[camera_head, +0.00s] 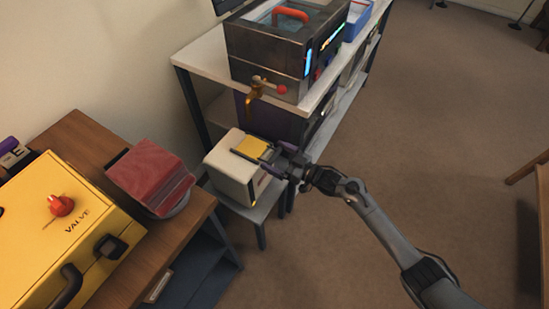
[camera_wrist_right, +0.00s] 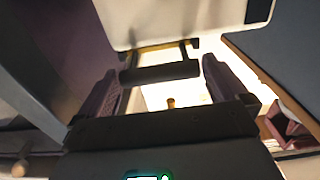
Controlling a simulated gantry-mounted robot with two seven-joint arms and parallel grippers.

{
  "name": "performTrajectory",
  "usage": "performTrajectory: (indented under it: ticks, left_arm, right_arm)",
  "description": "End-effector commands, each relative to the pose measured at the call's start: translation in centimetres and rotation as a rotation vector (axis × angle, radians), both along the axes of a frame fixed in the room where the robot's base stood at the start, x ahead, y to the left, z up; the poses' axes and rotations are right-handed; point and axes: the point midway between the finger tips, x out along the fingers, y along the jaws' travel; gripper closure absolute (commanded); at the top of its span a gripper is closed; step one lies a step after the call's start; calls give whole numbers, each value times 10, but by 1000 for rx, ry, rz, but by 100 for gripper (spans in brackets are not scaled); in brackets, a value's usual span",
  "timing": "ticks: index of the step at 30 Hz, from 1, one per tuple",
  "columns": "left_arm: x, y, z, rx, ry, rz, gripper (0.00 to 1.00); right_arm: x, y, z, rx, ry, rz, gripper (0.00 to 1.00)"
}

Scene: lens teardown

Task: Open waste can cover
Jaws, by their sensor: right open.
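The waste can appears to be the white box (camera_head: 229,171) with a yellow cover (camera_head: 251,146) on its top, standing on a small low stand beside the shelf. The cover looks shut, lying flat on top. My right gripper (camera_head: 264,156) is at the right side of the can's top, with its fingers spread and pointing towards the can. Whether they touch it cannot be told. In the right wrist view, the open fingers (camera_wrist_right: 162,82) stand apart with a pale surface ahead and a small yellow piece low between them. My left gripper is out of view.
A metal tank with a brass tap (camera_head: 257,87) stands on the white shelf (camera_head: 205,60) behind the can. A wooden desk (camera_head: 88,143) at left holds a yellow valve case (camera_head: 100,207) and a red stack (camera_head: 150,172). The floor at right is largely clear.

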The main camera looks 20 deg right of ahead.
Motion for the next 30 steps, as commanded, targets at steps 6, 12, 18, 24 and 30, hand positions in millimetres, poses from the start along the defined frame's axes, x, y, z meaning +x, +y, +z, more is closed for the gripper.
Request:
performTrajectory:
  ticks: [6, 12, 18, 24, 30]
  left_arm:
    - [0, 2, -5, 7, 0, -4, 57]
    - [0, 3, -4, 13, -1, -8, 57]
    - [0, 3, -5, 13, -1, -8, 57]
    - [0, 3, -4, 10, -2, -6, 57]
    - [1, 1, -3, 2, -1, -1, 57]
  right_arm:
    - [8, 6, 0, 0, 0, 0, 0]
    - [8, 7, 0, -1, 1, 0, 0]
    - [8, 7, 0, -1, 1, 0, 21]
    - [8, 7, 0, -1, 1, 0, 52]
    - [7, 8, 0, -1, 1, 4, 65]
